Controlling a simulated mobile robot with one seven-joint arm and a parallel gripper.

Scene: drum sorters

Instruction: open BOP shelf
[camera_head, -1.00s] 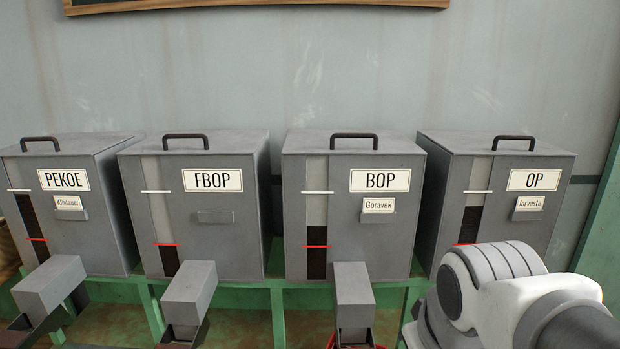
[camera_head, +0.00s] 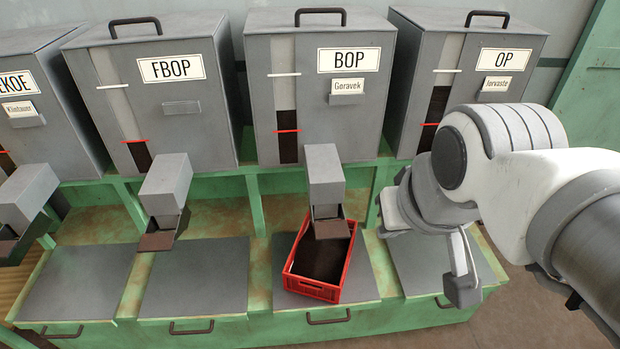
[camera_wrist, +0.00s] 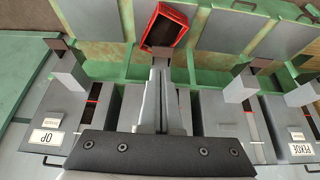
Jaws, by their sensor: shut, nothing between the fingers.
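The BOP bin (camera_head: 375,90) is a grey box with a handle on top and a spout below its label. Beneath it is the BOP shelf (camera_head: 364,282), a grey-topped green drawer with a dark front handle (camera_head: 328,318). The shelf looks closed, flush with its neighbours. A red crate (camera_head: 336,286) with dark contents sits on it under the spout. My gripper (camera_head: 463,285) is shut and empty, to the right of the crate, over the OP shelf area. The wrist view shows its closed fingers (camera_wrist: 161,72) and the red crate (camera_wrist: 153,12) beyond them.
FBOP (camera_head: 212,105) and OP (camera_head: 465,75) bins stand on either side, with PEKOE (camera_head: 60,120) at the far left. Their spouts overhang similar closed shelves, including the FBOP shelf (camera_head: 195,280). Open floor (camera_head: 510,325) shows at the lower right.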

